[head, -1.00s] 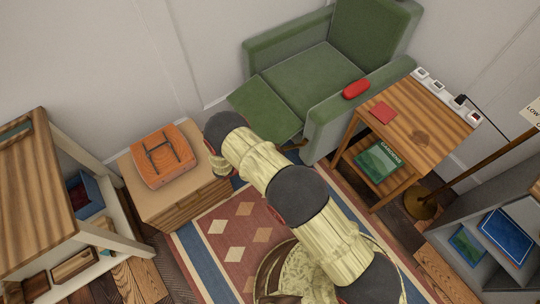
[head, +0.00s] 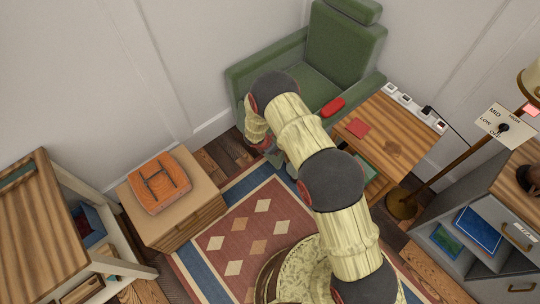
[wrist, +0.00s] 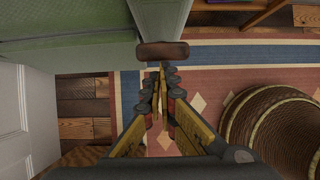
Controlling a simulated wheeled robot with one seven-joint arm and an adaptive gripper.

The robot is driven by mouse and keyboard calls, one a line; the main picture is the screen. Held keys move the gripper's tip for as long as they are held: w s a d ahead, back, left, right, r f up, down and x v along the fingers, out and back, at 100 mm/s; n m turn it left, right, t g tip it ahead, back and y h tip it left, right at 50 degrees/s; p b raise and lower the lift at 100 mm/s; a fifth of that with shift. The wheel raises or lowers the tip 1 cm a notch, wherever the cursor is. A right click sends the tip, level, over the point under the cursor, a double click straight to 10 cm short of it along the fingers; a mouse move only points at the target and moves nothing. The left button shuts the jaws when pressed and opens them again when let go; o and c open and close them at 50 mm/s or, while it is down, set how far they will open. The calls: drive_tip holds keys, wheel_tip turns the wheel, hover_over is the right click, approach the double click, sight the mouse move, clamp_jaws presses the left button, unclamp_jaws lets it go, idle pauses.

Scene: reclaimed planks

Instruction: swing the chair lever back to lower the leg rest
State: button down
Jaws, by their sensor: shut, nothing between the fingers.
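The green armchair (head: 347,40) stands against the back wall. In the head view my arm covers its front, and no leg rest sticks out into the part that shows. In the wrist view its green front (wrist: 70,50) drops upright beside the armrest end (wrist: 158,18). The lever shows as a brown bar (wrist: 163,50) at the foot of that armrest end. My gripper (wrist: 161,72) is shut and empty, its tips just short of the bar; I cannot tell whether they touch it. The head view hides the lever.
A wooden side table (head: 405,130) stands close to the chair's right. A low cabinet (head: 205,215) with an orange bag (head: 160,183) stands to the left. A floor lamp's dial sign (head: 503,125) and grey shelves (head: 450,215) are at right.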

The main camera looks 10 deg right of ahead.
drive_tip(key=w+d, duration=0.1)
drive_tip(key=w+d+r, duration=0.1)
drive_tip(key=shift+d+r, duration=0.15)
drive_tip(key=shift+d, duration=0.25)
drive_tip(key=shift+w+d+r, duration=0.3)
drive_tip(key=shift+w+r, duration=0.05)
drive_tip(key=shift+w, duration=0.05)
drive_tip(key=shift+s+a, duration=0.1)
drive_tip(key=shift+a, duration=0.2)
drive_tip(key=s+a+f+p+v, duration=0.1)
drive_tip(key=p+v, duration=0.1)
drive_tip(key=v, duration=0.9)
drive_tip(key=shift+s+a, duration=0.15)
drive_tip(key=shift+s, duration=0.15)
